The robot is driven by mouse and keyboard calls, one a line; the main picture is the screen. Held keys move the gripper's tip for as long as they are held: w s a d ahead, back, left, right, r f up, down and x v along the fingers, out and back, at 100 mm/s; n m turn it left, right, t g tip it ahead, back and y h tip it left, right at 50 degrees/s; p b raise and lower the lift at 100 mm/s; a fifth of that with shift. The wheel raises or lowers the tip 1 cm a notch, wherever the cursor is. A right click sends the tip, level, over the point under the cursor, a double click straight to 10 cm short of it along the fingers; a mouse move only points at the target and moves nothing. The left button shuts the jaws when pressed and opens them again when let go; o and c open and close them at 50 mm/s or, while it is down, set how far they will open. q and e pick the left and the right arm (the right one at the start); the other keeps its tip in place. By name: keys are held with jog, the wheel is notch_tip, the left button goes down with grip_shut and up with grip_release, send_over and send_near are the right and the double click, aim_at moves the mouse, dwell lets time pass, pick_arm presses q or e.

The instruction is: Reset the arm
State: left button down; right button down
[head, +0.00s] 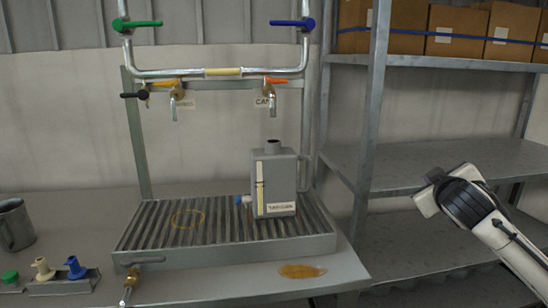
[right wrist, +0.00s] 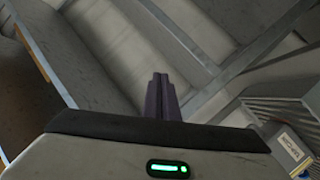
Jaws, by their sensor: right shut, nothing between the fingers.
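My right arm comes in from the right in the head view, with its wrist and gripper end (head: 428,198) in front of the metal shelves, to the right of the bench and apart from everything there. In the right wrist view the fingers of my right gripper (right wrist: 160,95) are together with nothing between them. My left gripper does not show in any view.
A grey canister (head: 274,182) stands upright on the slatted drip tray (head: 225,255) under pipes with taps. A metal mug (head: 14,226) and a rack of fittings (head: 62,284) are at left. A brown spill (head: 302,271) lies near the front edge. Shelves (head: 440,155) hold boxes on top.

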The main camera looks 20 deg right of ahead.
jog(key=s+a+f+n+g+y, duration=0.1)
jog(key=s+a+f+n+y, duration=0.2)
jog(key=f, duration=1)
jog(key=s+a+f+n+y, duration=0.2)
jog(key=s+a+f+n, duration=0.15)
jog(key=f, duration=0.95)
jog(key=s+a+f+n+g+y, duration=0.15)
jog(key=s+a+f, duration=0.35)
jog(key=s+f, duration=0.5)
jog(key=s+a+f+n+g+y, duration=0.1)
jog(key=s+a+f+g+y, duration=0.2)
jog(key=s+f, duration=0.7)
jog(key=s+a+m+t+y, duration=0.1)
jog(key=s+a+m, duration=0.2)
jog(key=a, duration=2)
jog(key=m, duration=0.5)
jog(key=shift+s+t+y, duration=0.35)
jog(key=shift+s, duration=0.05)
